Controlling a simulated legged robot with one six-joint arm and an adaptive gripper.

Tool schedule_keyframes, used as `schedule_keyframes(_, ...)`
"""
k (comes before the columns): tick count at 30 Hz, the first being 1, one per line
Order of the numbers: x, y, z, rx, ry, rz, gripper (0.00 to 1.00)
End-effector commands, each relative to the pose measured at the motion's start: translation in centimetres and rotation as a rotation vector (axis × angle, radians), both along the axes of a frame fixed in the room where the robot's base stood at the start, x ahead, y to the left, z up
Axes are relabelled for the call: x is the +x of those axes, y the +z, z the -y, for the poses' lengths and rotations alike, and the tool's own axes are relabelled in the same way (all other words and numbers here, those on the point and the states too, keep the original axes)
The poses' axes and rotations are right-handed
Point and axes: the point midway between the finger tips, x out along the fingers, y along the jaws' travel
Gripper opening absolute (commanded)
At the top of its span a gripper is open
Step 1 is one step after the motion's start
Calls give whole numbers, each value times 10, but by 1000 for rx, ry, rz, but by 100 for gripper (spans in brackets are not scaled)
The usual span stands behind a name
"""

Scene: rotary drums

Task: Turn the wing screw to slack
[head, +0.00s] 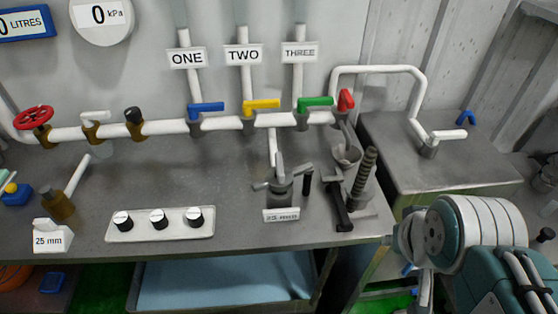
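A grey fitting with a several-armed handle (279,182) stands on the grey bench, near its front right. The arms spread out from a dark round body. This may be the wing screw, but I cannot tell for sure. A small label plate (281,214) in front of it is too small to read. A small blue two-legged piece (465,117) lies on the side counter at the right; its kind is unclear. My arm shows at the lower right, in front of the side counter and apart from the fitting. I cannot make out my gripper's fingers.
A black lever and ribbed grey post (363,175) stand close right of the fitting. A white pipe (160,128) with coloured valve handles runs behind. A panel with three knobs (159,222) sits at the left. Bench between panel and fitting is clear.

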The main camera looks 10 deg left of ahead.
Motion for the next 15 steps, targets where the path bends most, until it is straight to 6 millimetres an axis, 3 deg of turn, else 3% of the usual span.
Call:
schedule_keyframes(5,22,12,-14,4,29,-16,57)
schedule_keyframes(15,86,39,-68,3,102,-56,57)
